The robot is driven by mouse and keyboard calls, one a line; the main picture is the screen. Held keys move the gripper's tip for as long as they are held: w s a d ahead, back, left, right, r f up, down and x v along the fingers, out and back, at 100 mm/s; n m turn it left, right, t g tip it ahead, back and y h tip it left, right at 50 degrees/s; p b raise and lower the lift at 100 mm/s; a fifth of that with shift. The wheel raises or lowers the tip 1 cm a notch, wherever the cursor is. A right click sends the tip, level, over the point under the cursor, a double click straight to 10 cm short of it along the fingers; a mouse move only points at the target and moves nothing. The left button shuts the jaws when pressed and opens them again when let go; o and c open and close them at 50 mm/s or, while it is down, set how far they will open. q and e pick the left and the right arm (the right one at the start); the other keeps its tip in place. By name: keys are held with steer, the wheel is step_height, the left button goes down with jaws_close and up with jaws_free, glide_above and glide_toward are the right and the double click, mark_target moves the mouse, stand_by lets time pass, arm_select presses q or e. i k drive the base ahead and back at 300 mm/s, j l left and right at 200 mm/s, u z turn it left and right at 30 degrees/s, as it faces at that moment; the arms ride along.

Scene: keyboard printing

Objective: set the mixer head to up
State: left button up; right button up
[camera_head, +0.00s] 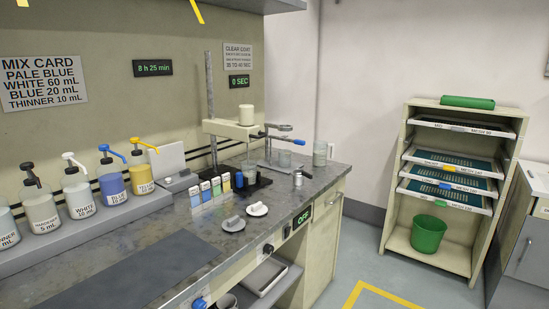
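The mixer head (236,128) is a cream horizontal block with a cream cylinder on top, standing toward the back right of the bench. It sits partway up a tall grey post (210,90), with clear post above it. Neither of my grippers is in view.
Pump bottles (112,180) line the bench's left side. A dark mat (130,275) lies in front. A rack (395,195) stands at right, with floor between.

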mark_target(245, 130)
steer(key=i+l+u, duration=0.15)
steer(key=u, duration=0.3)
steer(key=i+l+u, duration=0.1)
steer(key=u, duration=0.35)
steer(key=i+l+u, duration=0.2)
steer(key=l, duration=0.25)
steer(key=l+u, duration=0.2)
steer(key=l, duration=0.2)
steer(key=i+l, duration=0.1)
steer(key=l, duration=0.35)
steer(key=i+l+u, duration=0.15)
steer(key=l, duration=0.3)
